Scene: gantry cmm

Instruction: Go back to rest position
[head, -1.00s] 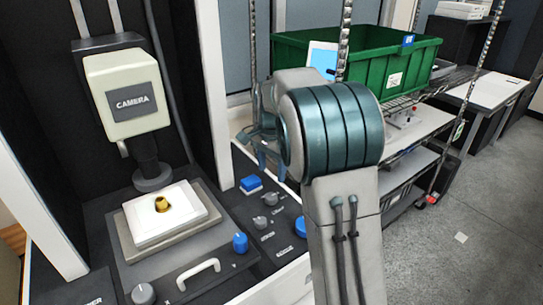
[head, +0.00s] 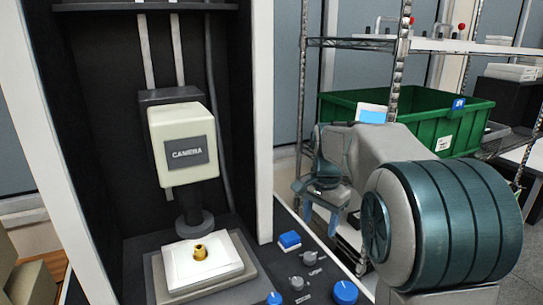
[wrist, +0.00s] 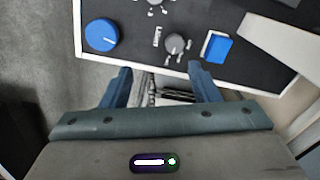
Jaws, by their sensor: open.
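My gripper (head: 321,217) is to the right of the measuring machine in the head view, beside the control panel's right edge. In the wrist view its two blue fingers (wrist: 160,84) are spread apart with nothing between them. The fingers point towards the edge of the black control panel (wrist: 130,42), which carries a blue knob (wrist: 101,34), a grey knob (wrist: 175,43) and a blue button (wrist: 217,47). The gap between fingers and panel cannot be judged exactly.
The camera head (head: 184,150) hangs above a white plate (head: 222,268) bearing a brass fitting (head: 200,251). A green crate (head: 462,122) sits on a wire rack behind my arm. A white machine post (head: 262,100) stands left of my gripper. Grey floor lies at right.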

